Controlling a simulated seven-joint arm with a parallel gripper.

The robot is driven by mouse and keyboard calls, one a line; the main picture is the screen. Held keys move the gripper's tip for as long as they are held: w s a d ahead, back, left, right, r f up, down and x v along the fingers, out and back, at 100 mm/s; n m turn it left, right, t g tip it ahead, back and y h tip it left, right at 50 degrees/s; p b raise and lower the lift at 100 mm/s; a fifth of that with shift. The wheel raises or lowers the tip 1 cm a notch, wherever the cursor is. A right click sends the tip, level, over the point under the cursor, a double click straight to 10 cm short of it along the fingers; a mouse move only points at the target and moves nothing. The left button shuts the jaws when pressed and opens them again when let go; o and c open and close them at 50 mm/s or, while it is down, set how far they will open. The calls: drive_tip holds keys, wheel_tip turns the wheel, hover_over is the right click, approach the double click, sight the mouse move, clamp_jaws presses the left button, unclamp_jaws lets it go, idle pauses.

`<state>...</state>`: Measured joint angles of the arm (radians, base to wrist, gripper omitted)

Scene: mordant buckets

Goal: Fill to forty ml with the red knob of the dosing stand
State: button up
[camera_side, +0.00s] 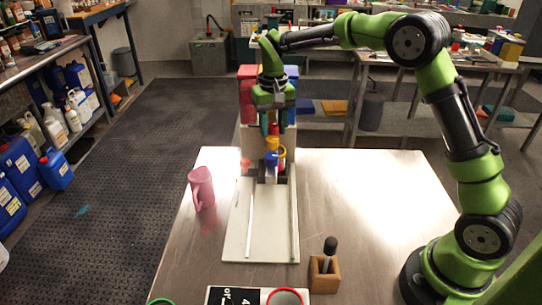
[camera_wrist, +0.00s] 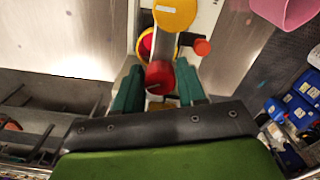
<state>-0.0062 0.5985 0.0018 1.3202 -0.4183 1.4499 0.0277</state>
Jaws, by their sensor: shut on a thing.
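The dosing stand has a pale base (camera_side: 262,238) with rails, and a red tank (camera_side: 246,84) and a blue tank (camera_side: 291,88) at its back. My gripper (camera_side: 272,126) is pointed down in front of the tanks. In the wrist view the red knob (camera_wrist: 159,76) lies between my green fingertips (camera_wrist: 159,91), which are shut on it. A yellow knob (camera_wrist: 176,14) is just beyond; it also shows in the side view (camera_side: 271,143). A yellow ring-shaped part (camera_side: 282,154) is beside it, with red inside in the wrist view. The liquid level cannot be read.
A pink jug (camera_side: 202,188) stands left of the base. An orange-red knob (camera_side: 245,163) sticks out at the stand's left. A wooden block (camera_side: 324,275) with a black-handled tool, a card (camera_side: 238,296) and a red-rimmed round vessel (camera_side: 285,297) are in front. The table's right is clear.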

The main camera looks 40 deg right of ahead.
sight(273, 124)
drive_tip(key=m, duration=0.5)
drive_tip(key=shift+a+r, duration=0.1)
drive_tip(key=shift+c, duration=0.6)
drive_tip(key=shift+o, duration=1.3)
drive_tip(key=m, duration=0.5)
drive_tip(key=shift+m, duration=0.4)
drive_tip(key=shift+c, duration=1.3)
drive_tip(key=o, duration=0.8)
drive_tip(key=shift+r, duration=2.9)
drive_tip(key=shift+o, duration=0.4)
